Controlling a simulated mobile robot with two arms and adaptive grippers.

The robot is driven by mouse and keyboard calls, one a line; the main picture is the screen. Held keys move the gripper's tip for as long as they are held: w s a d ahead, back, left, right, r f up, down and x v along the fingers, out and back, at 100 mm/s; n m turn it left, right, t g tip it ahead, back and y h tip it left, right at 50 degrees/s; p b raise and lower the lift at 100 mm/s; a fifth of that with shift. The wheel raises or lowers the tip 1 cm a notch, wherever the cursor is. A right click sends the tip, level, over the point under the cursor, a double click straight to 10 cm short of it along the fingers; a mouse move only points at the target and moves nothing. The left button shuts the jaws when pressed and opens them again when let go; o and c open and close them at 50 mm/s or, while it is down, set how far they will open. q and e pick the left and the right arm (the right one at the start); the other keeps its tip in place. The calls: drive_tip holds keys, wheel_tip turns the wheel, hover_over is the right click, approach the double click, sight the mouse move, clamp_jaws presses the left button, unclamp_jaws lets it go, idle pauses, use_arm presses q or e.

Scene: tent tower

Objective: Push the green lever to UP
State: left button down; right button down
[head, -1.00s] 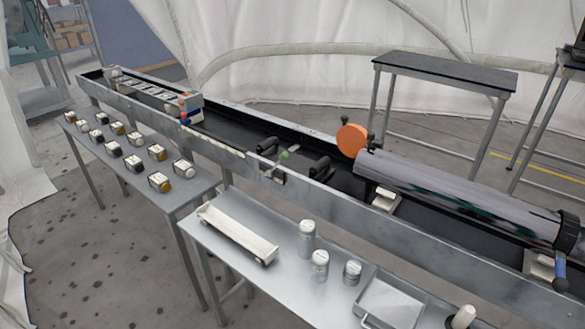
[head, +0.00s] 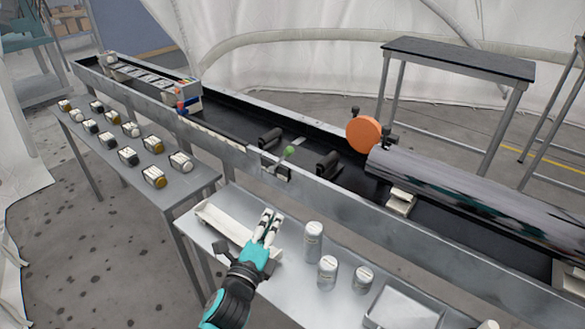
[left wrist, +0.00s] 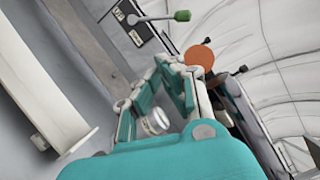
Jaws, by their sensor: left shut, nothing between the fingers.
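The green lever is a small green knob (head: 289,151) on a thin rod, mounted on the near rail of the long trough, right of the middle-left in the head view. In the left wrist view its green knob (left wrist: 182,16) shows at the top, the rod running left to a dark labelled plate (left wrist: 138,28). My left gripper (head: 268,217) is shut and empty, above the near steel table, in front of and below the lever, apart from it. In the left wrist view its fingers (left wrist: 172,65) point up toward the knob. My right gripper is not in view.
A white tray (head: 217,220) and several metal canisters (head: 313,242) stand on the near table beside my left gripper. The trough's near wall (head: 340,205) rises behind them. An orange disc (head: 363,134) and a large grey cylinder (head: 470,190) lie to the right.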

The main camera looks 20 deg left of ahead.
sight(281, 160)
use_arm(q)
drive_tip(key=shift+w+d+r+m+t+h, duration=0.3)
drive_tip(key=shift+d+r+m+h, duration=0.15)
drive_tip(key=shift+m, duration=0.4)
drive_tip(key=shift+w+d+r+m+t+h, duration=0.15)
drive_tip(key=shift+d+r+m+t+h, duration=0.25)
drive_tip(key=shift+m, duration=0.45)
drive_tip(key=a+r+p+x, duration=0.1)
drive_tip(key=a+p+x, duration=0.1)
drive_tip(key=x, duration=1)
drive_tip(key=shift+w+r+p, duration=0.15)
drive_tip(key=shift+w+p, duration=0.15)
drive_tip(key=shift+w, duration=0.1)
drive_tip(key=shift+a, duration=0.1)
drive_tip(key=shift+r, duration=0.1)
